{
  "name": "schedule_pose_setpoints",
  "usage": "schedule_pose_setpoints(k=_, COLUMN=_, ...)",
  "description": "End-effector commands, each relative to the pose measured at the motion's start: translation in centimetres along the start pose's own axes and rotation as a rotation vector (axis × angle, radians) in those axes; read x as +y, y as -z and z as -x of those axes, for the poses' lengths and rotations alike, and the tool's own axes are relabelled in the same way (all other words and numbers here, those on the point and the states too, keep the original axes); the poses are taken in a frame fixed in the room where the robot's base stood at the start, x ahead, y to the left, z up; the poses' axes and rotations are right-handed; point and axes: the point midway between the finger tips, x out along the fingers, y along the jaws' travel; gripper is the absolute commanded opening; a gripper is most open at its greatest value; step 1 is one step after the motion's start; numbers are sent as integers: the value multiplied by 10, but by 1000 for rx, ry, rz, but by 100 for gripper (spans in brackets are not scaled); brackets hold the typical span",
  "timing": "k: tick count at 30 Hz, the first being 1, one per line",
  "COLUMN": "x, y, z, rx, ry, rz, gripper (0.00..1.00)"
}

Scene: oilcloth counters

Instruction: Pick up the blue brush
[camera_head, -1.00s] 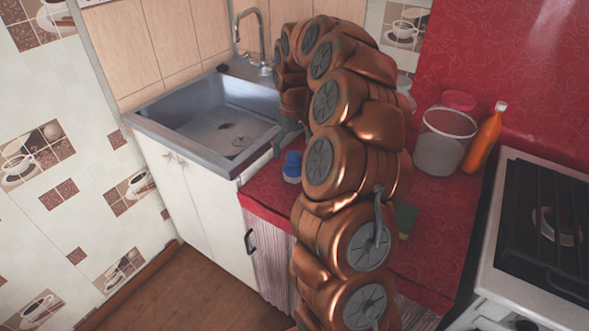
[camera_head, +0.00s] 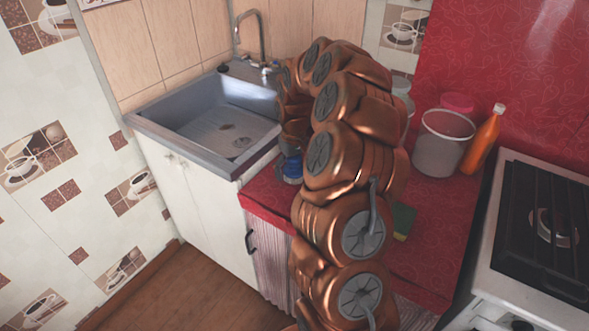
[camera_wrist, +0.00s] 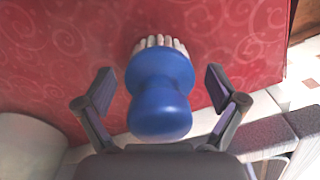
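The blue brush (camera_wrist: 160,95) has a rounded blue handle and pale bristles. In the wrist view it sits on the red counter (camera_wrist: 60,50), between the two fingers of my gripper (camera_wrist: 160,90). The fingers are spread wide, with a gap on each side of the brush, so my gripper is open. In the head view the brush (camera_head: 292,168) stands at the counter's left end beside the sink, partly covered by my arm. My gripper is mostly hidden behind my arm there.
The metal sink (camera_head: 150,125) adjoins the counter on the left. A green sponge (camera_head: 403,220) lies right of my arm. A grey bucket (camera_head: 440,150) and an orange bottle (camera_head: 484,140) stand at the back right. The stove (camera_head: 545,225) is at the far right.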

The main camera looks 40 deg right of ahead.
Motion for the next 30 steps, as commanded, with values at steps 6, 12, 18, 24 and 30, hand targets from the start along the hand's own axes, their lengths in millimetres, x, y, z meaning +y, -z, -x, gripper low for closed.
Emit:
schedule_pose_setpoints(k=6, x=0, y=0, z=0, rx=0, ry=0, rz=0, gripper=68)
schedule_pose_setpoints(k=12, x=0, y=0, z=0, rx=0, ry=0, rz=0, gripper=47)
schedule_pose_setpoints(k=18, x=0, y=0, z=0, rx=0, ry=0, rz=0, gripper=31)
schedule_pose_setpoints(k=24, x=0, y=0, z=1, rx=0, ry=0, rz=0, gripper=31)
schedule_pose_setpoints(k=30, x=1, y=1, z=12, rx=2, ry=-2, rz=0, gripper=31)
